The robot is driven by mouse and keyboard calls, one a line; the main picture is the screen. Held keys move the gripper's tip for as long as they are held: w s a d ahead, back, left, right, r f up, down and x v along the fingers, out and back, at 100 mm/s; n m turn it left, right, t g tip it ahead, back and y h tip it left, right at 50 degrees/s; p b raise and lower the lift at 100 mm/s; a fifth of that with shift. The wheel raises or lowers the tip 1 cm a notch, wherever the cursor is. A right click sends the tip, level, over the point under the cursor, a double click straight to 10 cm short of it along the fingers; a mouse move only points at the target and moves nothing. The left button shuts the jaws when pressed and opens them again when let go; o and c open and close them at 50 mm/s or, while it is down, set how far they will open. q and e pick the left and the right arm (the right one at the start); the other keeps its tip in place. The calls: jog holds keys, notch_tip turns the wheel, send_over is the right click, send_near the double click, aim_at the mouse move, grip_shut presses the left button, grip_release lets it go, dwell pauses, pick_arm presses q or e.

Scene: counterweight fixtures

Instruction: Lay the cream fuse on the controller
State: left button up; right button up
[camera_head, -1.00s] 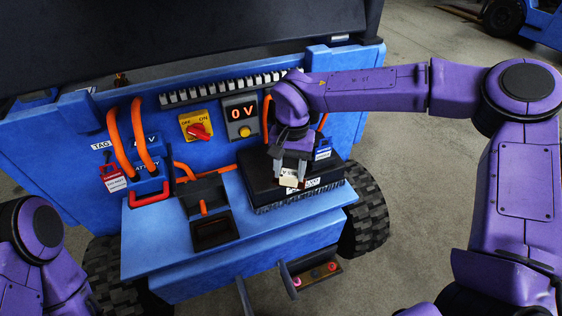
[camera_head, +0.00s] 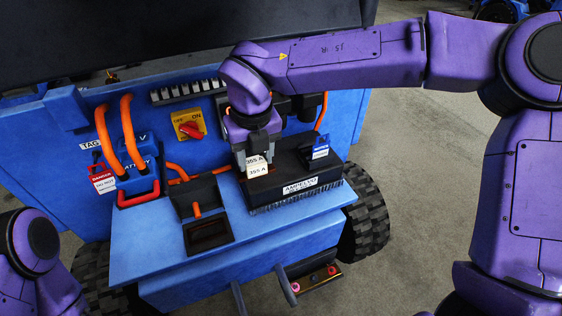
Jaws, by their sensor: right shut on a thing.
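The cream fuse (camera_head: 258,166), marked "355 A", is between the fingers of my right gripper (camera_head: 256,158), which is shut on it. The controller (camera_head: 305,182) is a black finned box with a white label on its front, on the blue ledge. My right gripper holds the fuse over the controller's left end; I cannot tell whether the fuse touches it. The gripper and wrist hide part of the controller's back. Of my left arm, only links show at the lower left; its gripper is out of view.
An empty black fuse holder (camera_head: 209,236) with an open lid sits left of the controller. A blue tag (camera_head: 320,149) stands on the controller's right. Orange cables, a red battery handle (camera_head: 138,195) and a yellow switch (camera_head: 189,124) are behind. A small tray (camera_head: 315,281) hangs below.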

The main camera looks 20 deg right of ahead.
jog(key=w+d+f, duration=0.2)
jog(key=w+f, duration=0.1)
jog(key=w+d+f, duration=0.1)
jog(key=w+f, duration=0.2)
jog(key=w+d+f, duration=0.2)
jog(key=w+f, duration=0.1)
jog(key=w, duration=0.1)
jog(key=shift+w+d+p, duration=0.1)
jog(key=shift+d+p, duration=0.2)
notch_tip(320, 180, down, 3)
jog(key=shift+f, duration=0.1)
jog(key=o, duration=0.9)
